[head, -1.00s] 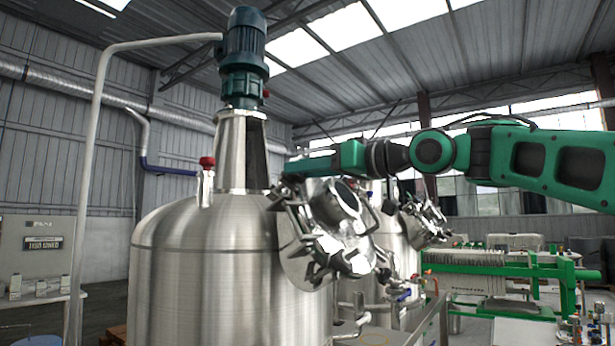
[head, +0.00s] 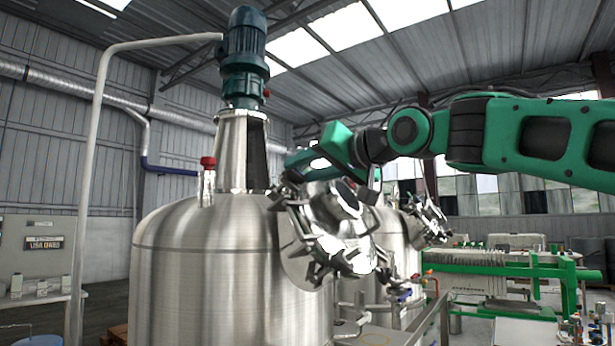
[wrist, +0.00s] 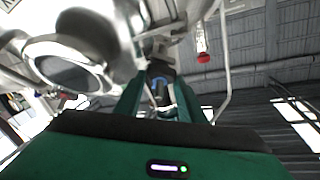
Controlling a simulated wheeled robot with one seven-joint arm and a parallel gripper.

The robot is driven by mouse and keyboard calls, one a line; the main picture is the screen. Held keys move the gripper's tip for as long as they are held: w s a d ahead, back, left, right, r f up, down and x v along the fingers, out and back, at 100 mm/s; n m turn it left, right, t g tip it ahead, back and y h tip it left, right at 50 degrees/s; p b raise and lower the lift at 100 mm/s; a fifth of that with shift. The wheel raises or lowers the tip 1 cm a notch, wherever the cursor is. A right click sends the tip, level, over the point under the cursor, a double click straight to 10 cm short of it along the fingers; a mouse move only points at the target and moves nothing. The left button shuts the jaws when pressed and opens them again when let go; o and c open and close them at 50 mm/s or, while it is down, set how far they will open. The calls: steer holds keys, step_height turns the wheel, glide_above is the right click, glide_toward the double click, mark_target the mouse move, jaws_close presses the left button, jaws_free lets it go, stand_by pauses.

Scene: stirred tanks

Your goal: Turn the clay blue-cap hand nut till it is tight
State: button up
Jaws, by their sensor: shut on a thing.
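The clay blue-cap hand nut (wrist: 157,80) shows in the wrist view as a dark, rounded part with a blue ring, between my green fingers. My gripper (wrist: 159,93) is shut on it. In the head view my gripper (head: 294,165) reaches the upper left edge of the steel manway lid (head: 335,215) on the tank's shoulder. The nut itself is hidden there. The lid has several clamps around its rim. How tight the nut is cannot be seen.
The large steel tank (head: 225,270) carries a blue-green motor (head: 244,60) on a cone. A red-capped fitting (head: 207,170) stands left of the lid. A second tank (head: 398,240) is behind. A green filter press (head: 510,275) stands at right.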

steer(key=m+h, duration=0.1)
steer(key=m, duration=0.1)
steer(key=m+h, duration=0.1)
steer(key=m, duration=0.1)
steer(key=shift+s+a+r+m+t, duration=0.1)
steer(key=shift+r+m+t, duration=0.05)
steer(key=shift+m+t, duration=0.15)
steer(key=m+h, duration=0.1)
steer(key=m, duration=0.1)
steer(key=m+h, duration=0.2)
steer(key=m, duration=0.1)
steer(key=shift+a+r+g, duration=0.1)
steer(key=shift+a+g, duration=0.05)
steer(key=shift+g, duration=0.25)
steer(key=shift+m+g+h, duration=0.3)
steer(key=shift+m+h, duration=0.3)
steer(key=shift+m, duration=0.5)
steer(key=shift+m+g, duration=0.3)
steer(key=shift+m, duration=0.2)
steer(key=shift+a+m+g+h, duration=0.25)
steer(key=shift+m+g+h, duration=0.2)
steer(key=shift+m, duration=0.45)
steer(key=shift+w+d+r+m+g+h, duration=0.15)
steer(key=shift+m+g+h, duration=0.15)
steer(key=shift+m, duration=0.4)
steer(key=shift+w+d+r+m+g+h, duration=0.15)
steer(key=shift+m+g, duration=0.2)
steer(key=shift+m, duration=0.35)
